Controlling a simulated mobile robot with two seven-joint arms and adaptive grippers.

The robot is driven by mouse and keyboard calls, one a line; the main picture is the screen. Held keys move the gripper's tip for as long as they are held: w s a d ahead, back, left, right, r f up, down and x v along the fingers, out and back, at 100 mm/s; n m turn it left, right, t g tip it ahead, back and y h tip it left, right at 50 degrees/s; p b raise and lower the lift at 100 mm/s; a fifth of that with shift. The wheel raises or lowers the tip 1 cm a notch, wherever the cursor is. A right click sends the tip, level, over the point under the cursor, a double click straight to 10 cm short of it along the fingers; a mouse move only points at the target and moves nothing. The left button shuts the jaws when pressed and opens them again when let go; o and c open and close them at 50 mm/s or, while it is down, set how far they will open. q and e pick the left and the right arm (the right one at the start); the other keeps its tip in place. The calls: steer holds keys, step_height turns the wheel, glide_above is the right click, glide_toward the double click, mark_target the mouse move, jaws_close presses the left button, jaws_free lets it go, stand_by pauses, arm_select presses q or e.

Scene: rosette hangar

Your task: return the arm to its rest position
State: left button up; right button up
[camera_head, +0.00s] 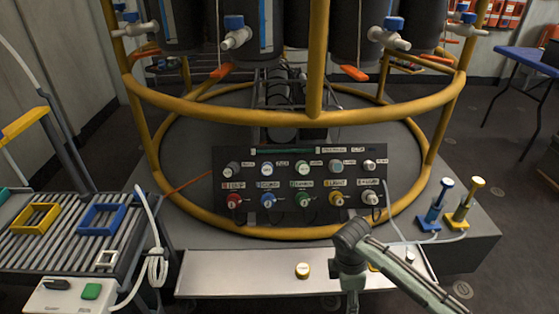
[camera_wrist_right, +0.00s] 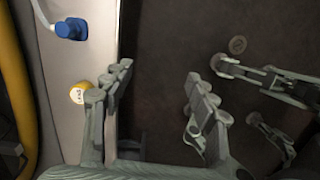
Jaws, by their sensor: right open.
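My right arm (camera_head: 350,250) comes in from the lower right in the head view, its joint standing over the front of the pale shelf (camera_head: 240,284); its gripper is hidden or out of frame there. In the right wrist view my right gripper (camera_wrist_right: 158,73) has its two fingers spread, with only dark floor between them and nothing held. Its left finger is seen beside a yellow-rimmed round cap (camera_wrist_right: 78,93); I cannot tell the distance. Jointed grey parts (camera_wrist_right: 265,80) at the right of that view look like my left gripper, but its jaws are unclear.
The yellow-rimmed cap (camera_head: 303,270) lies on the shelf. A black knob panel (camera_head: 300,222) stands behind it inside a yellow ring frame (camera_head: 180,106). Blue (camera_head: 435,212) and yellow (camera_head: 462,205) plungers stand right. A roller conveyor (camera_head: 62,250) is left.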

steer(key=d+m+h, duration=0.1)
steer(key=d+h, duration=0.1)
steer(key=d, duration=1)
steer(key=s+d+f+m+t+h, duration=0.1)
steer(key=s+d+f+m+t, duration=0.15)
steer(key=s+d+m, duration=0.45)
steer(key=s+d+f+m+t, duration=0.1)
steer(key=s+d+f+m, duration=0.2)
steer(key=s+d+m, duration=0.5)
arm_select(q)
steer(key=shift+w, duration=0.1)
arm_select(e)
steer(key=a+f+y, duration=0.1)
steer(key=a+f, duration=0.1)
steer(key=a, duration=0.6)
steer(key=a+f+y, duration=0.2)
steer(key=a+f, duration=0.1)
steer(key=a, duration=0.6)
steer(key=shift+s+f, duration=0.25)
steer(key=shift+s, duration=0.05)
steer(key=shift+g, duration=0.25)
arm_select(q)
steer(key=shift+w+r, duration=0.1)
steer(key=shift+w, duration=0.05)
